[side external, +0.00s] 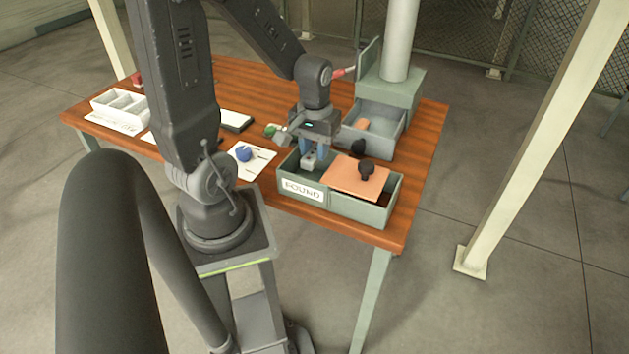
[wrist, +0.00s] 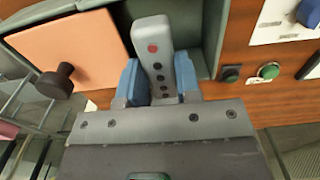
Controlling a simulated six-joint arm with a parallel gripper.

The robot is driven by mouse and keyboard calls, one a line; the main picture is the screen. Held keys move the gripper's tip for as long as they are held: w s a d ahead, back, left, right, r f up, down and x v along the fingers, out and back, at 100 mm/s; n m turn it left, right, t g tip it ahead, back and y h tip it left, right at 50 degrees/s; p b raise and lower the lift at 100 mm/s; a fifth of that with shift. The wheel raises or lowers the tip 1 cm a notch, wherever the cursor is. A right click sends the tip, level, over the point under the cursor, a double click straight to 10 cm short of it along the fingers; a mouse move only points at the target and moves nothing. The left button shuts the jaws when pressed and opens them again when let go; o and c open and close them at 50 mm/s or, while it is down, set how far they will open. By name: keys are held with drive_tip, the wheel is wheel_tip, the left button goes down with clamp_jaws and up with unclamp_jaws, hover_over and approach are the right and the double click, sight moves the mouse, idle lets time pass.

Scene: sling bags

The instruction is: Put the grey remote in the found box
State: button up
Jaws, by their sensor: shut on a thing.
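The grey remote (wrist: 152,50), with one red button and several dark ones, is between the blue fingertips of my gripper (wrist: 158,85) in the wrist view. My gripper (side external: 314,152) is shut on it. The green-grey found box (side external: 378,215) is at the table's front right in the side view, with a white FOUND label (side external: 303,190). My gripper is over the open left part of this box, with the remote (side external: 309,162) pointing down. I cannot tell whether the remote touches the box floor. An orange lid (side external: 352,183) with a dark knob (side external: 367,170) covers much of the right part.
Behind the box, an open grey drawer (side external: 395,137) holds an orange item (side external: 362,125), near a pale column (side external: 399,45). A blue round thing (side external: 244,153) lies on a white sheet to the left. A white divided tray (side external: 121,104) is at far left.

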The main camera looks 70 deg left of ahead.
sight(315, 151)
drive_tip(key=shift+f, duration=3.75)
drive_tip(key=shift+f, duration=0.1)
drive_tip(key=o, duration=0.6)
drive_tip(key=shift+o, duration=0.2)
wheel_tip(315, 151, up, 12)
drive_tip(key=shift+d+r, duration=0.15)
drive_tip(key=s+d+r+m+t, duration=0.2)
drive_tip(key=d+r+m+t, duration=0.3)
drive_tip(key=d+r+m, duration=0.4)
drive_tip(key=d+r, duration=0.2)
drive_tip(key=d, duration=0.3)
drive_tip(key=shift+s+d+t, duration=0.2)
drive_tip(key=shift+d+t, duration=0.1)
drive_tip(key=shift+r, duration=0.1)
